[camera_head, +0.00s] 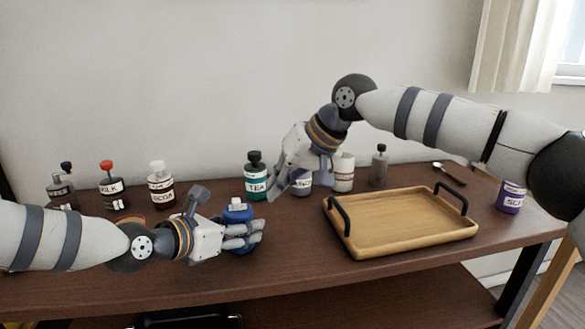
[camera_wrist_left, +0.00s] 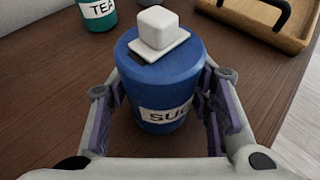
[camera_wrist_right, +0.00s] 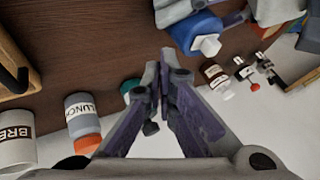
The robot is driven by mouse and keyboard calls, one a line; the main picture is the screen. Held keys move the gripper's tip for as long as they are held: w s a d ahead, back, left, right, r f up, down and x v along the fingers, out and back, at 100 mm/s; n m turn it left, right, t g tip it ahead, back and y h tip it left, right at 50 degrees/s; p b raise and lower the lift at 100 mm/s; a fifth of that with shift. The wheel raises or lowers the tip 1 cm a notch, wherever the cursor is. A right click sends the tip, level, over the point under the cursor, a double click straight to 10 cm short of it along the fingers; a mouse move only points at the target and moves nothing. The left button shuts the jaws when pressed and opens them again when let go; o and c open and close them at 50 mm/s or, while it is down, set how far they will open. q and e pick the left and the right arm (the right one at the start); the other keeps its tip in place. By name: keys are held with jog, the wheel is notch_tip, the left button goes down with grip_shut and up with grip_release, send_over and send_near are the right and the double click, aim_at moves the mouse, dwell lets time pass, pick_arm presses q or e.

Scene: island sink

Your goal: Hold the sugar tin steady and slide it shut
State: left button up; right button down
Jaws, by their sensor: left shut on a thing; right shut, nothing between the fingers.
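A dark strip of opening shows beside the slider's left edge. My right gripper (camera_head: 275,196) is shut and empty, above the table, behind and to the right of the tin, apart from it. The tin also shows at the top of the right wrist view (camera_wrist_right: 190,30).
A teal tea jar (camera_head: 256,184) stands just behind the tin. Milk (camera_head: 112,190) and cocoa (camera_head: 160,188) jars are at left. A wooden tray (camera_head: 400,228) lies at right. A white container (camera_head: 344,174) and grey bottle (camera_head: 379,168) stand at the back.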

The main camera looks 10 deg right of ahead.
aim_at(249, 207)
jog(key=shift+w+a+f, duration=0.1)
jog(key=shift+a+f, duration=0.05)
jog(key=shift+a, duration=0.95)
jog(key=shift+w+a+f, duration=0.1)
jog(key=shift+a, duration=0.95)
jog(key=shift+s+a, duration=0.1)
jog(key=shift+a, duration=0.7)
jog(key=shift+d, duration=0.1)
jog(key=s+d+r, duration=0.3)
jog(key=d+r, duration=0.5)
jog(key=shift+s+d, duration=0.3)
jog(key=shift+s, duration=0.1)
